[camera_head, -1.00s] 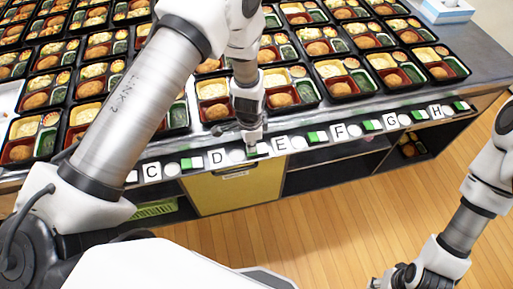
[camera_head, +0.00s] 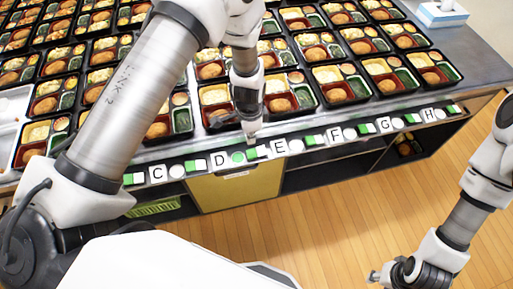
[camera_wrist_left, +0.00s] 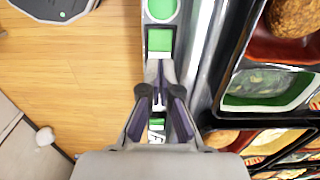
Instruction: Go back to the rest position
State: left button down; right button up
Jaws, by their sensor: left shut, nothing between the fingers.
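My left gripper (camera_head: 251,138) is shut and empty at the front edge of the counter, over the switch (camera_head: 251,153) between the labels D (camera_head: 219,160) and E (camera_head: 279,147).
Rows of black bento trays (camera_head: 347,84) cover the counter behind the strip. A tissue box (camera_head: 443,14) stands at the back right. A yellow cabinet door (camera_head: 235,188) and open shelves are below the counter. The wooden floor (camera_head: 345,215) in front is clear.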

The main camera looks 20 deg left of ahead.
pick_arm(q)
jog(key=shift+f, duration=0.15)
jog(key=shift+g, duration=0.5)
jog(key=s+f, duration=0.1)
jog(key=s+f+b, duration=0.1)
jog(key=f, duration=0.1)
jog(key=s+f+b, duration=0.1)
jog(key=shift+s+a+f, duration=0.25)
jog(key=shift+s+a, duration=0.05)
jog(key=s+a+f+n+b, duration=0.1)
jog(key=s+f+n, duration=0.2)
jog(key=s, duration=0.7)
jog(key=s+a+f+n+t+b, duration=0.1)
jog(key=s+a+f+n+b, duration=0.1)
jog(key=s+n, duration=0.6)
jog(key=shift+s+a+f, duration=0.15)
jog(key=shift+s+f, duration=0.5)
jog(key=shift+s, duration=0.45)
